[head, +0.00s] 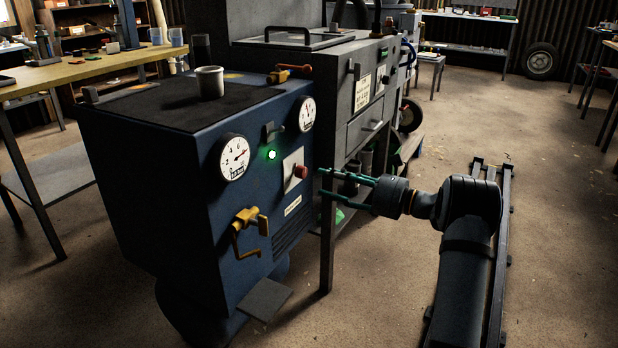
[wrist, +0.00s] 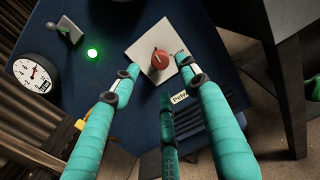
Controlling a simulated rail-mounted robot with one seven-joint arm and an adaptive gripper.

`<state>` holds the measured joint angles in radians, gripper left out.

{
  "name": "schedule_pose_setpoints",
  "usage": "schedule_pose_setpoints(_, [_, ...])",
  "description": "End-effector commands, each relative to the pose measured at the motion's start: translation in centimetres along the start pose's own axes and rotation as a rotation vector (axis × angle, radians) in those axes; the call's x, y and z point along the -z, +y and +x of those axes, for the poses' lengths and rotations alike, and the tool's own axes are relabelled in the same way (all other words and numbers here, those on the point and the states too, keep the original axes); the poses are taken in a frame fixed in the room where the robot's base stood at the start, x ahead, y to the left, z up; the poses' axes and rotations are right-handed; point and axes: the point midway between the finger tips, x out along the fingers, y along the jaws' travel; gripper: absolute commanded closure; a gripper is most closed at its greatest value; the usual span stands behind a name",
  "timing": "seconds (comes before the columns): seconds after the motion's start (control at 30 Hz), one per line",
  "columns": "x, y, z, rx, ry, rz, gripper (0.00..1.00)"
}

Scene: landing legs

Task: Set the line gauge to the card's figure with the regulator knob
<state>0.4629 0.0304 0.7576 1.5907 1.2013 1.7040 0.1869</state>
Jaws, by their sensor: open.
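The red regulator knob (head: 301,171) sits on a pale plate (head: 291,178) on the front of a blue cabinet (head: 150,170). My gripper (head: 325,182) is open and empty, its teal fingers pointing at the knob from the right. In the wrist view the knob (wrist: 160,60) shows between the two upper fingertips; a gap shows in the head view. A larger round gauge (head: 234,158) is on the left of the front and a smaller one (head: 307,114) at upper right; which is the line gauge I cannot tell. A printed card (head: 361,92) hangs on the grey machine; its figure is unreadable.
A yellow crank valve (head: 249,231) juts out lower on the cabinet. A green lamp (head: 272,155) is lit, with a small lever (head: 272,131) above it. A mug (head: 209,82) stands on top. The grey machine (head: 345,130) stands close behind; open floor lies right.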

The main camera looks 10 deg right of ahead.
Motion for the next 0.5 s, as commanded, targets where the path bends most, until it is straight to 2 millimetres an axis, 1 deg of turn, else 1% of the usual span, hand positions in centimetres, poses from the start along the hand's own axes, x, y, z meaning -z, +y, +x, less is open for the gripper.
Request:
schedule_pose_setpoints(0.03, [0.3, 0.1, 1.2, -0.004, -0.001, -0.003, 0.56])
schedule_pose_setpoints(0.2, [0.2, 0.1, 4.2, -0.002, -0.001, -0.004, 0.56])
schedule_pose_setpoints(0.33, [0.2, 0.0, 5.8, -0.001, -0.001, -0.003, 0.56])
schedule_pose_setpoints(0.5, [0.1, 0.0, 6.7, 0.0, 0.0, -0.002, 0.56])
